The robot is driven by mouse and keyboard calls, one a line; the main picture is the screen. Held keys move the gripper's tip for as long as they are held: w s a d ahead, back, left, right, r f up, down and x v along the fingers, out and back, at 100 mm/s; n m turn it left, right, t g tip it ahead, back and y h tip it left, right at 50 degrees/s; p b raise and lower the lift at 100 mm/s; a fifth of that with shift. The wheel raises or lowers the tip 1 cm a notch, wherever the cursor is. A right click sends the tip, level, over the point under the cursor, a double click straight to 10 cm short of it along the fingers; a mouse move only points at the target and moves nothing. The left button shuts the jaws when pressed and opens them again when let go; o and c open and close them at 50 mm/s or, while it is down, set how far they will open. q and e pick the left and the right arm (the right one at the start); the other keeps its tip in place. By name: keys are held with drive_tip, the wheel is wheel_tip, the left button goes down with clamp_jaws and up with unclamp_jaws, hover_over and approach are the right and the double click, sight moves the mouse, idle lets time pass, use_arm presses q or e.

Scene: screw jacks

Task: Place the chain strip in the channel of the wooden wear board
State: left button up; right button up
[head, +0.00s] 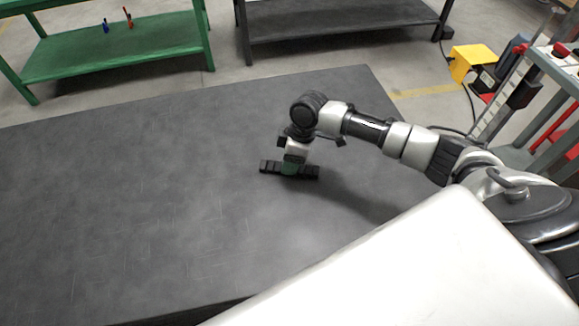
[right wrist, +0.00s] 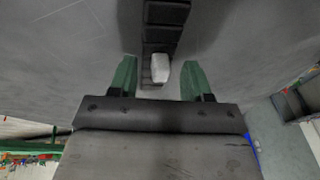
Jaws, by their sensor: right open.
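The chain strip (head: 308,172) is a short, black, segmented strip lying on the dark table top. My right gripper (head: 290,168), with green fingers, points down at its middle and hides part of it. In the right wrist view the chain strip (right wrist: 163,35) runs between the two open fingers of the right gripper (right wrist: 160,78). A pale block sits on the strip between the fingers. I cannot tell whether either finger touches the strip. The wooden wear board is not in view. My left gripper is not in view.
The dark table (head: 130,210) is bare left of the strip. Beyond it stand a green bench (head: 120,48) with small tools and a dark bench (head: 340,22). A yellow object (head: 470,62) is on the floor near a grey cart at the right.

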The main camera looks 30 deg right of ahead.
drive_tip(key=shift+c, duration=0.2)
clamp_jaws()
drive_tip(key=shift+r, duration=0.1)
